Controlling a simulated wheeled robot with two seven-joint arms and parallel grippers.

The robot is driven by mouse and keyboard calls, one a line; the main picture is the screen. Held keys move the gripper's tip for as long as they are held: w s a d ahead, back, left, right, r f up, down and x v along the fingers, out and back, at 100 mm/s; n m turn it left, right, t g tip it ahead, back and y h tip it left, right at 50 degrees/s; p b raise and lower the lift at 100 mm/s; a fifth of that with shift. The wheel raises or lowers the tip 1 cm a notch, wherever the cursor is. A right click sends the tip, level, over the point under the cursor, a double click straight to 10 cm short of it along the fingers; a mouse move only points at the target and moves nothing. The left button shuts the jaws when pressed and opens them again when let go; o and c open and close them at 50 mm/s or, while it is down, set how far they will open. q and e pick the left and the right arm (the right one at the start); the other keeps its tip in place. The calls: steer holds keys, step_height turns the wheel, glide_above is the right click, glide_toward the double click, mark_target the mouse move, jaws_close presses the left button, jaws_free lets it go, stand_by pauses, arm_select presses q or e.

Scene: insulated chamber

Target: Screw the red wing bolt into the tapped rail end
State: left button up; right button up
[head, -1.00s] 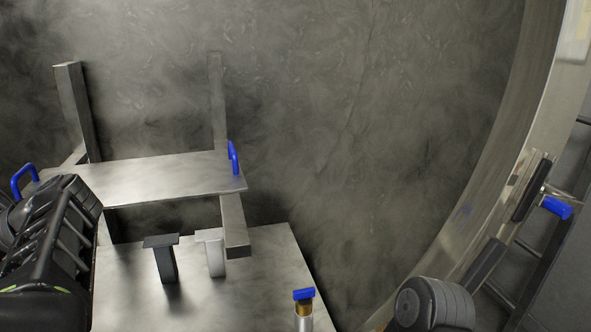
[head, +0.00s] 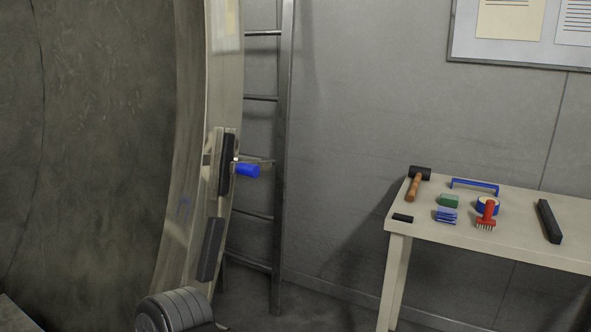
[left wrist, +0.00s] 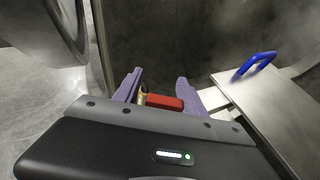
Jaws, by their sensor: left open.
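The red wing bolt (left wrist: 164,102) shows in the left wrist view as a red block with a small brass-coloured part at its left end. It appears between the purple fingers of my left gripper (left wrist: 159,91). Those fingers are spread, with a gap beside the red part. The gripper body hides what is below it, so I cannot tell whether the bolt is seated in anything. I cannot make out the tapped rail end in either current view. The head view shows neither gripper.
A metal plate (left wrist: 265,110) with a blue handle (left wrist: 256,64) lies right of my left gripper. In the head view, a workbench (head: 345,243) holds a mallet (head: 416,183), a red brush (head: 488,214) and other items. A ladder (head: 283,150) stands behind the chamber rim (head: 190,190).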

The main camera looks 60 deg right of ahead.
arm_select(q)
steer(key=shift+w+d+f, duration=0.2)
steer(key=shift+d, duration=0.05)
steer(key=shift+w+f, duration=0.1)
steer(key=c, duration=0.9)
steer(key=shift+o, duration=0.2)
steer(key=shift+v, duration=0.85)
steer(key=p+v, duration=0.1)
steer(key=v, duration=0.3)
steer(key=shift+a, duration=0.3)
